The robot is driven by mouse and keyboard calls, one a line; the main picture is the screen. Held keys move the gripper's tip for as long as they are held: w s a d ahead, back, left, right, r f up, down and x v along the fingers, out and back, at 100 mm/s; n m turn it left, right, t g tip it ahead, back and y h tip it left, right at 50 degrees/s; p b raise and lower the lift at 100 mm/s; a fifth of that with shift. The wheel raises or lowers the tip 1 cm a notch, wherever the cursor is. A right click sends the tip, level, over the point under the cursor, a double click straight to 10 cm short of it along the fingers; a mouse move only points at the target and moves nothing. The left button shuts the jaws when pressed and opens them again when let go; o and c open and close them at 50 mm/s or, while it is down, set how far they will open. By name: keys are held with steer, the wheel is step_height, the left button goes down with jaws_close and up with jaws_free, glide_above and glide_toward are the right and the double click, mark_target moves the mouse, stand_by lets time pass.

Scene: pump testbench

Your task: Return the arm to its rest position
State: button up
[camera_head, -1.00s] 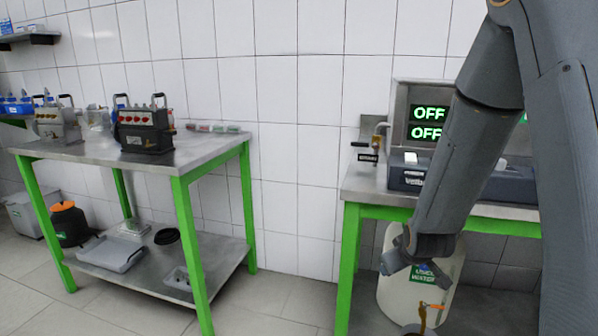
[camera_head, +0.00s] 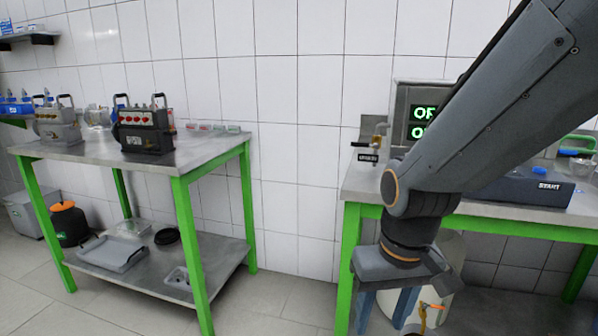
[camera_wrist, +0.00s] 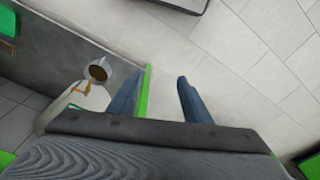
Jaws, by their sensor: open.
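My arm comes in from the upper right in the head view and reaches down across the right bench. My gripper (camera_head: 383,308) points down in front of that bench's green frame, its two blue-grey fingers apart. The arm hides part of the display and of the white container.
The right bench (camera_head: 350,185) carries a display box (camera_head: 420,112) and a START panel (camera_head: 545,190). A white container (camera_head: 452,250) stands beneath it, close behind the gripper. A left bench (camera_head: 205,152) carries pump units (camera_head: 143,128). Floor between the benches is free.

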steer(key=s+a+r+n+g, duration=0.1)
steer(key=s+a+r, duration=0.2)
steer(key=s+r, duration=0.15)
steer(key=d+r+m+p, duration=0.2)
steer(key=d+r+p, duration=0.5)
steer(key=p, duration=0.9)
steer(key=shift+s+d, duration=0.2)
steer(key=shift+d, duration=0.55)
